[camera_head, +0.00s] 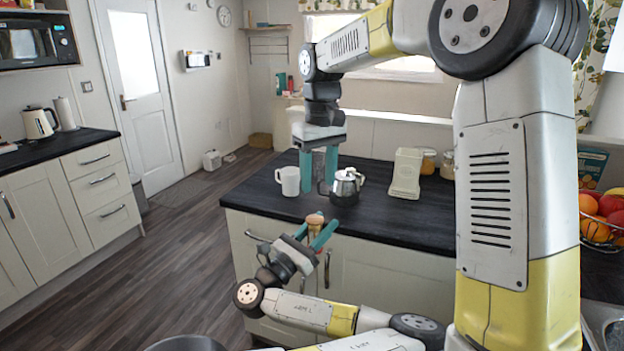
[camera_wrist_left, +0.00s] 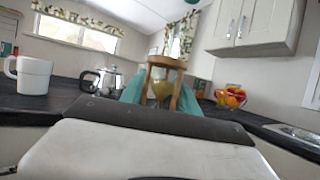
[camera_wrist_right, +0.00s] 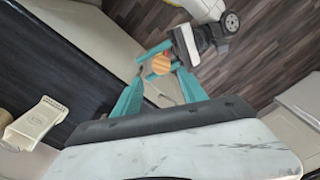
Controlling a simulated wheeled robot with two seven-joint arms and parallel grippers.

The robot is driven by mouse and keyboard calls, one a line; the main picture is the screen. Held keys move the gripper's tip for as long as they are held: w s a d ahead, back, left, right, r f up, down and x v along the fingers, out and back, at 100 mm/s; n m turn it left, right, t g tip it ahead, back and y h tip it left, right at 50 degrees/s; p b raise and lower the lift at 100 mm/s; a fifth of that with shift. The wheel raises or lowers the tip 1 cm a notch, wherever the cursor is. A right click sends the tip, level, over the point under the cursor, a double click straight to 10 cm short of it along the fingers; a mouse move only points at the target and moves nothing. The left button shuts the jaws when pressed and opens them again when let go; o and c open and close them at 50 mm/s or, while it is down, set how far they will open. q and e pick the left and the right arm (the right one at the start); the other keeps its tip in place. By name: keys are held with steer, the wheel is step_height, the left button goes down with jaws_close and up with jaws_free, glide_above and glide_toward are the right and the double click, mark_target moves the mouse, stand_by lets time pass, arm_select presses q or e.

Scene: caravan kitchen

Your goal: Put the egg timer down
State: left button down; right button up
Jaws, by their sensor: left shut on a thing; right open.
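The egg timer (camera_head: 314,224) has wooden ends and posts; in the left wrist view (camera_wrist_left: 163,82) it stands upright between the fingers with a yellowish glass inside. My left gripper (camera_head: 316,232) is shut on it, in front of the dark counter's front edge. The timer's round wooden top also shows in the right wrist view (camera_wrist_right: 161,64). My right gripper (camera_head: 319,170) is open and empty, pointing down over the dark counter (camera_head: 400,222), between a white mug (camera_head: 288,181) and a metal pot (camera_head: 345,186).
A cream container (camera_head: 406,173) stands on the counter right of the pot, with jars (camera_head: 428,161) behind it. A fruit basket (camera_head: 602,225) is at the far right. Bare counter lies along the front, right of the pot.

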mark_target(312, 219)
steer(key=f, duration=0.4)
steer(key=a+f, duration=0.1)
steer(key=f, duration=0.8)
steer(key=shift+w+a+f, duration=0.15)
steer(key=shift+w+a, duration=0.1)
steer(key=shift+a, duration=0.05)
jaws_close()
steer(key=shift+w, duration=0.1)
stand_by(0.8)
jaws_free()
steer(key=shift+r, duration=0.3)
